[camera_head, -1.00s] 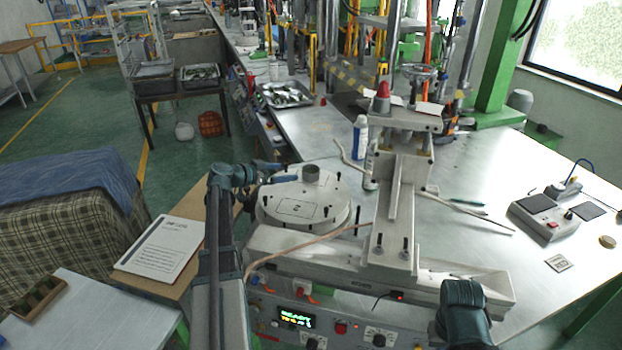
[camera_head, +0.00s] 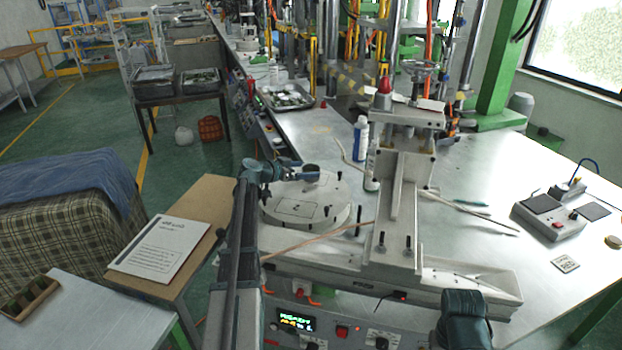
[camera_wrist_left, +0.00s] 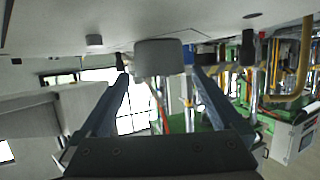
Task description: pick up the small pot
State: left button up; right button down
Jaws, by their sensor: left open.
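The small pot (camera_head: 312,171) is a grey cylinder on top of the round white plate (camera_head: 331,213). In the head view it is partly hidden by my left gripper (camera_head: 300,176), which reaches in from the left at the pot's near-left side. In the left wrist view, which is upside down, the pot (camera_wrist_left: 158,58) lies ahead, centred between the tips of my open left gripper (camera_wrist_left: 161,76). A gap shows on each side of it, and I cannot tell whether it touches a finger. A dark part of my right arm shows at bottom right; its gripper is out of view.
A white clamp column (camera_head: 400,190) stands right of the round plate, with a blue-and-white bottle (camera_head: 360,138) behind it. Short dark pegs rise from the plate. A control box (camera_head: 550,217) sits far right on the metal table. A paper sheet (camera_head: 160,247) lies at left.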

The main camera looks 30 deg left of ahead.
pick_arm(q)
jog(key=shift+w+d+f, duration=0.15)
jog(key=shift+w+f, duration=0.05)
jog(key=shift+w, duration=0.3)
jog(key=c, duration=1.4)
jog(key=shift+r, duration=0.2)
jog(key=shift+r+p, duration=0.75)
jog(key=shift+p, duration=0.2)
jog(key=shift+r+p, duration=0.9)
jog(key=s+d, duration=0.3)
jog(key=s, duration=0.1)
jog(key=s+d+r+p, duration=0.1)
jog(key=s+d, duration=0.2)
jog(key=s, duration=0.2)
jog(key=s+d, duration=0.3)
jog(key=s, duration=0.1)
jog(key=shift+s+r, duration=0.15)
jog(key=shift+r, duration=0.05)
